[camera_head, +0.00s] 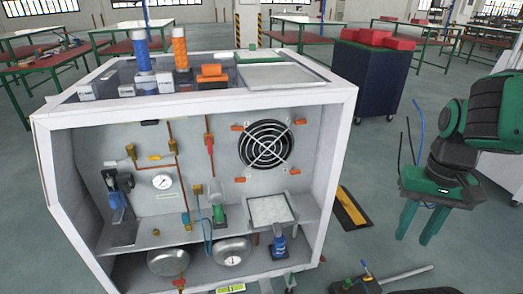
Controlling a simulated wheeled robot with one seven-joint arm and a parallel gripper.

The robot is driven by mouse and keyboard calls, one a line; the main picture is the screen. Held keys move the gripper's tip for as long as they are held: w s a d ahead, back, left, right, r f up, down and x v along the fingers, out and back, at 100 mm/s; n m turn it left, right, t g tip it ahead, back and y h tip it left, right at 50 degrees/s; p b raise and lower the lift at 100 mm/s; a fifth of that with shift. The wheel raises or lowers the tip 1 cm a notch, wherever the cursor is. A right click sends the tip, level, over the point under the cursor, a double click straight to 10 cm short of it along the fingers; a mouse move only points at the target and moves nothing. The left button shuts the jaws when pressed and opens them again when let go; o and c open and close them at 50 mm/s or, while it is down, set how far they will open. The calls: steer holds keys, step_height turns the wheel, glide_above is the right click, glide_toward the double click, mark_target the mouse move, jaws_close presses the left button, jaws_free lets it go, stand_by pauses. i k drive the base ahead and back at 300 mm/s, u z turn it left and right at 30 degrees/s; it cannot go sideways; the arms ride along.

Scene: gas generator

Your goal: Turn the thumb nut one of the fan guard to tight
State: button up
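The round black fan guard (266,145) is on the back wall inside the white open-fronted generator cabinet (345,150). Orange pieces sit around it: upper left (238,127), upper right (300,121), lower left (240,180) and lower right (294,171). Small light fasteners show close to its rim. I cannot tell which one is thumb nut one or how tight it is. My green gripper (414,240) hangs to the right of the cabinet, outside it, fingers pointing down. The fingers are apart with nothing between them.
The cabinet's right wall stands between my gripper and the fan guard. Inside, a shelf bears a white box (270,210), a gauge (162,181) hangs left and pipes run along the wall. A blue tool cart (370,75) stands behind. A black-yellow board (352,208) lies on the floor.

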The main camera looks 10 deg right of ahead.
mark_target(236, 126)
steer(key=z, duration=1)
steer(key=k, duration=1.4)
steer(key=u, duration=0.5)
steer(key=i, duration=1)
